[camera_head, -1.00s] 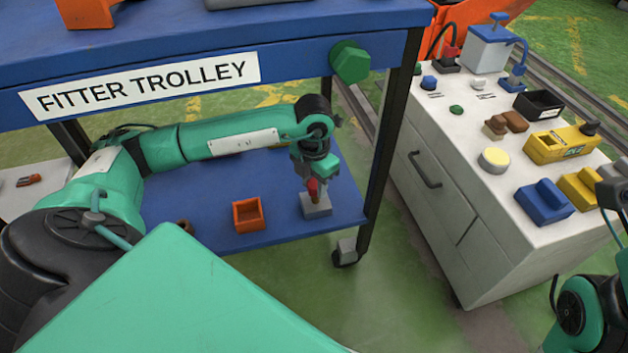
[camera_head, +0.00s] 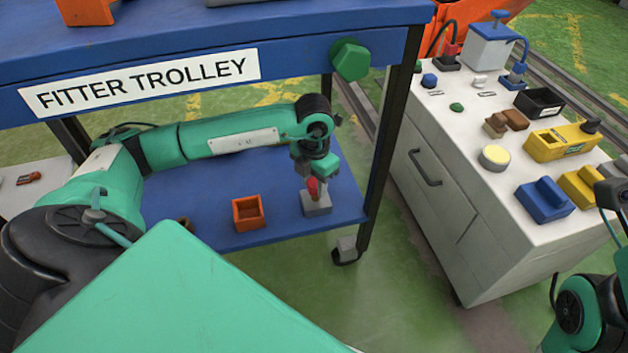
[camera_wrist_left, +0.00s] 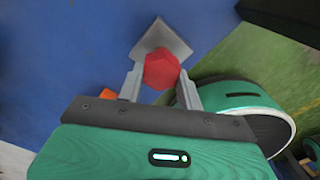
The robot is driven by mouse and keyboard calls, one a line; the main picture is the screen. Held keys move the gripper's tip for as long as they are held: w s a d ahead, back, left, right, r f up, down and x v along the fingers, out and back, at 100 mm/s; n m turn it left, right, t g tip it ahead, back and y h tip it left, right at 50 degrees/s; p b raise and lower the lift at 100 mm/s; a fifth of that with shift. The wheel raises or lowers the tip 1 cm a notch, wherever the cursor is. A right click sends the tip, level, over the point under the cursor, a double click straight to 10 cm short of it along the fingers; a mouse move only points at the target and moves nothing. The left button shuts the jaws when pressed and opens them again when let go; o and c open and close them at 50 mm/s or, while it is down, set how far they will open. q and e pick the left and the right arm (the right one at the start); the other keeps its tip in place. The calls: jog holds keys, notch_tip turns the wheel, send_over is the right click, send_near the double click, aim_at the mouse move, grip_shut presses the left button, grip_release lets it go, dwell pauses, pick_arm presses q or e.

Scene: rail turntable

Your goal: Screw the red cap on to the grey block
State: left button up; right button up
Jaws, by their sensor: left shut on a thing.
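The red cap (camera_head: 313,187) is between the jaws of my left gripper (camera_head: 315,188), low over the trolley's lower shelf. The grey block (camera_head: 317,207) stands on that blue shelf directly under the cap. In the left wrist view the cap (camera_wrist_left: 161,71) looks six-sided, with a finger on either side, and my gripper (camera_wrist_left: 160,86) is shut on it. The block (camera_wrist_left: 160,37) shows behind the cap, turned cornerwise. The cap hides where the two meet, so I cannot tell how deep it sits. My right arm shows at the lower right edge; its gripper cannot be made out.
An orange open box (camera_head: 248,214) stands left of the block on the lower shelf (camera_head: 285,225). The trolley's upper deck (camera_head: 200,60) overhangs my left arm, and a black post (camera_head: 385,150) stands to the right. A white cabinet (camera_head: 450,170) holds several items.

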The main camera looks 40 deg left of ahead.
pick_arm(q)
jog(key=shift+f, duration=0.25)
jog(key=shift+f+b, duration=0.55)
jog(key=shift+f, duration=0.1)
dwell(0.6)
jog(key=shift+f+b, duration=0.35)
jog(key=shift+f, duration=0.25)
jog(key=shift+o, duration=1.1)
jog(key=shift+c, duration=1.3)
jog(key=m, duration=0.3)
jog(key=shift+a+b, duration=0.1)
jog(key=shift+b, duration=0.25)
jog(key=m, duration=0.3)
jog(key=shift+w+r, duration=0.1)
